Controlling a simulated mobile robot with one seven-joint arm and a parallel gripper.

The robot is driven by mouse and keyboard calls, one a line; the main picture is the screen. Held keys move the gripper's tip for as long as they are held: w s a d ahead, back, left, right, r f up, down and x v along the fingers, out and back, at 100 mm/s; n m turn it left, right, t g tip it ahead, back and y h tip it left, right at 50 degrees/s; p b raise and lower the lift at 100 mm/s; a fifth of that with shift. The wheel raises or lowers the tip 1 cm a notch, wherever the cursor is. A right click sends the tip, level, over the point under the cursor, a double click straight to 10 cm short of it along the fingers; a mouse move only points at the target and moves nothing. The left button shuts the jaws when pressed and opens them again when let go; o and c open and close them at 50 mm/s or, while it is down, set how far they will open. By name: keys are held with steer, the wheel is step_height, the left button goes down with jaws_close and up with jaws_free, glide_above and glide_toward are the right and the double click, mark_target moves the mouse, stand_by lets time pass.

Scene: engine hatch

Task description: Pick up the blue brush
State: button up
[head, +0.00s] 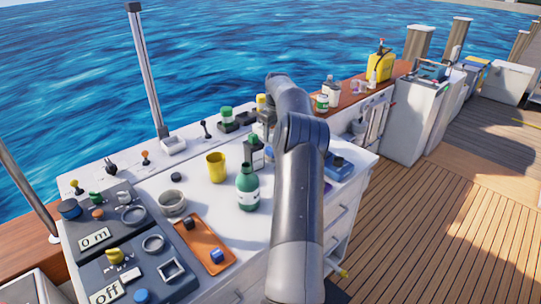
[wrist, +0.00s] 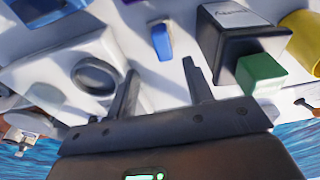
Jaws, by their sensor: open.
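A small blue block-like piece with a pale edge, which looks like the blue brush (wrist: 162,41), lies on the white counter in the wrist view. It is just beyond the fingertips, roughly in line with the gap between them. My gripper (wrist: 160,72) is open, with nothing between its fingers. In the head view my arm hides this blue piece and most of the gripper. I cannot make out bristles.
A dark bottle with a green cap (wrist: 258,72) stands close to the right finger, with a yellow cup (wrist: 302,42) beyond. A white block with a grey ring (wrist: 95,78) is at the left finger. A green bottle (head: 248,190) and an orange tray (head: 203,240) stand left of my arm.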

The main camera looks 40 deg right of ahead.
mark_target(269, 156)
steer(key=f, duration=0.6)
steer(key=shift+w+a, duration=0.15)
steer(key=shift+a, duration=0.1)
steer(key=shift+r, duration=0.1)
jaws_close()
